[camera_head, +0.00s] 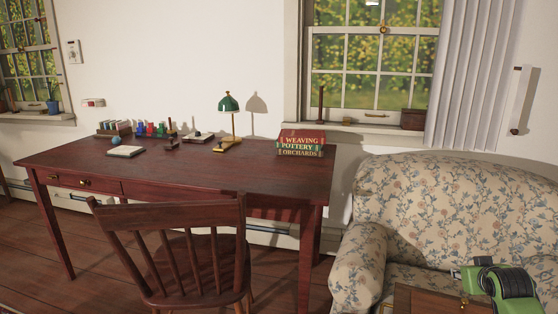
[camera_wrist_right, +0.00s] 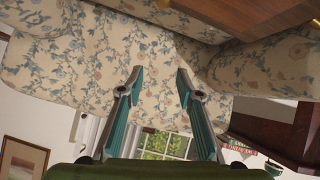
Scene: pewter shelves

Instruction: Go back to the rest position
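My right gripper (camera_wrist_right: 160,78) shows in the right wrist view with its two fingers spread apart and nothing between them. Behind the fingers is the floral sofa (camera_wrist_right: 60,60), seen upside down. In the head view a green and black part of my right arm is at the bottom right, in front of the sofa (camera_head: 445,200) and by a wooden piece of furniture (camera_head: 425,300). My left gripper and left arm are in neither view.
A dark red desk (camera_head: 190,172) stands along the wall with a green lamp (camera_head: 229,104), a stack of books (camera_head: 301,143) and small items on it. A wooden chair (camera_head: 175,215) stands before it. The wooden furniture (camera_wrist_right: 240,22) is close in the wrist view.

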